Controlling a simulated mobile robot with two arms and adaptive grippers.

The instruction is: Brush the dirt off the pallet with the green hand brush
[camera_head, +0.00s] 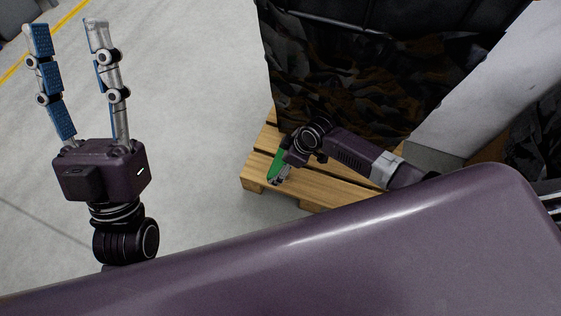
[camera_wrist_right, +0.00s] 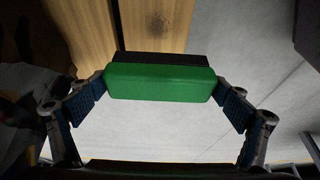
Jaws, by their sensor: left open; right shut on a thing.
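The green hand brush (camera_head: 277,164) is in my right gripper (camera_head: 282,178), low over the front left part of the wooden pallet (camera_head: 330,190). In the right wrist view the green brush body (camera_wrist_right: 160,82) lies crosswise between the blue-padded fingers, with its dark side (camera_wrist_right: 160,59) toward the pallet boards (camera_wrist_right: 110,25). A dark smudge shows on a board (camera_wrist_right: 175,22) just beyond the brush. I cannot tell whether the brush touches the wood. My left gripper (camera_head: 65,30) is open and empty, raised over the floor at the left.
A large load in dark camouflage-patterned cover (camera_head: 350,80) stands on the back of the pallet. A pale slanted surface (camera_head: 475,85) is to its right. The grey floor (camera_head: 200,100) left of the pallet is clear.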

